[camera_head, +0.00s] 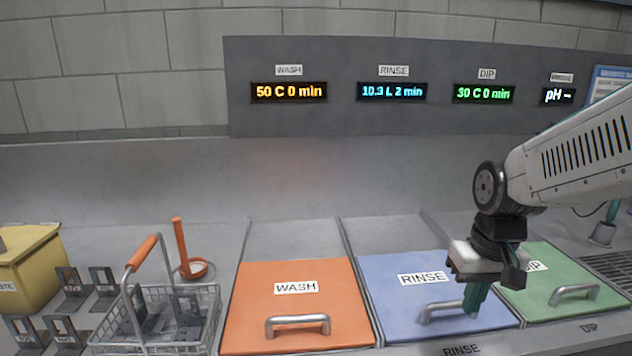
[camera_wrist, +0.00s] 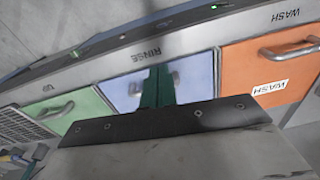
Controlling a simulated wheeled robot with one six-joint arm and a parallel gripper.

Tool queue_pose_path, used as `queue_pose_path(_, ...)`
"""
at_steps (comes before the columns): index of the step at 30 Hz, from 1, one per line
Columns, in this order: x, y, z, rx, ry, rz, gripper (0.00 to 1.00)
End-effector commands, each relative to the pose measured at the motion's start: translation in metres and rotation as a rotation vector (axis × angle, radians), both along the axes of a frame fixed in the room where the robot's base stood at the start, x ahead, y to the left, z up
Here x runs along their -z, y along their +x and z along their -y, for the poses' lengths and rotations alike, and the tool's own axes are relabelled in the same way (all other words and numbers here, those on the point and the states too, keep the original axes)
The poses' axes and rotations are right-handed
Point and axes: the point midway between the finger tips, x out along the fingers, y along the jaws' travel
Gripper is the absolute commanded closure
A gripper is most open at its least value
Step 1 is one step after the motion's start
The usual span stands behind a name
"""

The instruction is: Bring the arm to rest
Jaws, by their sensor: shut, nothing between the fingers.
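My gripper (camera_head: 476,298) hangs from my arm at the right of the head view, pointing down with its green fingers together and nothing between them. In that view it lies in front of the blue RINSE lid (camera_head: 400,275), beside the lid's handle (camera_head: 440,312); I cannot tell whether it touches. In the wrist view the green fingers (camera_wrist: 158,88) show against the blue lid (camera_wrist: 193,76). The orange WASH lid (camera_head: 300,305) and green DIP lid (camera_head: 550,285) are closed on either side.
A wire basket (camera_head: 150,347) with an orange handle holds grey parts at the left. Several grey brackets (camera_head: 68,280) and a yellow bin (camera_head: 30,265) stand farther left. A grey display panel (camera_head: 330,110) spans the back.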

Motion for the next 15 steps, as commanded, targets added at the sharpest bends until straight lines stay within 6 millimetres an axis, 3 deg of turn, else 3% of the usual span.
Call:
queue_pose_path(3, -0.020, -0.051, -0.003, 0.011, -0.007, -0.033, 1.00)
queue_pose_path(9, -0.042, -0.127, -0.006, 0.022, -0.022, -0.045, 1.00)
queue_pose_path(12, -0.048, -0.151, -0.007, 0.021, -0.028, -0.019, 1.00)
queue_pose_path(15, -0.053, -0.162, -0.007, 0.016, -0.030, 0.022, 1.00)
